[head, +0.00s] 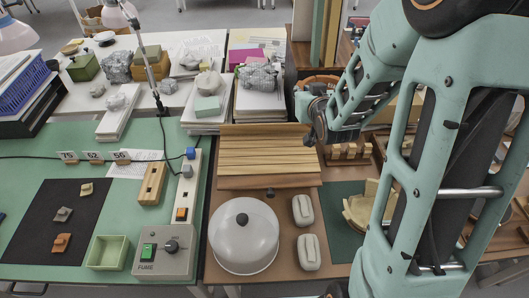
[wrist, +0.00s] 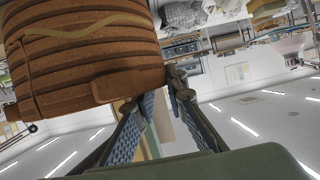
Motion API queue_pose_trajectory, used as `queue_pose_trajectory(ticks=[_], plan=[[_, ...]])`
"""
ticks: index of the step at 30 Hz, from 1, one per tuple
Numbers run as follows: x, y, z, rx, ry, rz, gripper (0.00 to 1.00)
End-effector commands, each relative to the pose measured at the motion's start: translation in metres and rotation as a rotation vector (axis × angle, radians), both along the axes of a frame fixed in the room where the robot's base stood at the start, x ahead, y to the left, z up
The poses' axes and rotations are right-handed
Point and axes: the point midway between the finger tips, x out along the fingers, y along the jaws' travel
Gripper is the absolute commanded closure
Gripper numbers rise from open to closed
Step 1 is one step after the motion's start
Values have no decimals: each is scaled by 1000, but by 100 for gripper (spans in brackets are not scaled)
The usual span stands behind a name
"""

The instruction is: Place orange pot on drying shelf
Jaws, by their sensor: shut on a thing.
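The orange pot (wrist: 85,55) is ribbed, with a pale wavy line, and fills the upper left of the wrist view. My gripper (wrist: 160,85) is shut on it by a projecting part near its edge. In the head view only a strip of the orange pot (head: 318,79) shows behind my gripper (head: 313,120); the rest is hidden by my arm. A slatted wooden rack (head: 268,155), seemingly the drying shelf, lies left of and nearer than my gripper. Its slats are bare. I cannot tell how high the pot is held.
A white domed lid (head: 244,236) and two pale rounded blocks (head: 303,209) stand in front of the rack. Stacked papers with a grey lump (head: 258,77) stand behind it. A wooden block rack (head: 348,153) and pale curved sherds (head: 360,210) lie to the right.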

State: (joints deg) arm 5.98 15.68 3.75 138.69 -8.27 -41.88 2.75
Motion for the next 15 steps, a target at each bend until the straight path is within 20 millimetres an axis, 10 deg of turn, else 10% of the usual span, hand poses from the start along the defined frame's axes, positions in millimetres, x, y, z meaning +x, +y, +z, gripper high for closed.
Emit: queue_pose_trajectory(ticks=[15], plan=[[-18,20,-5,-5,-9,273,100]])
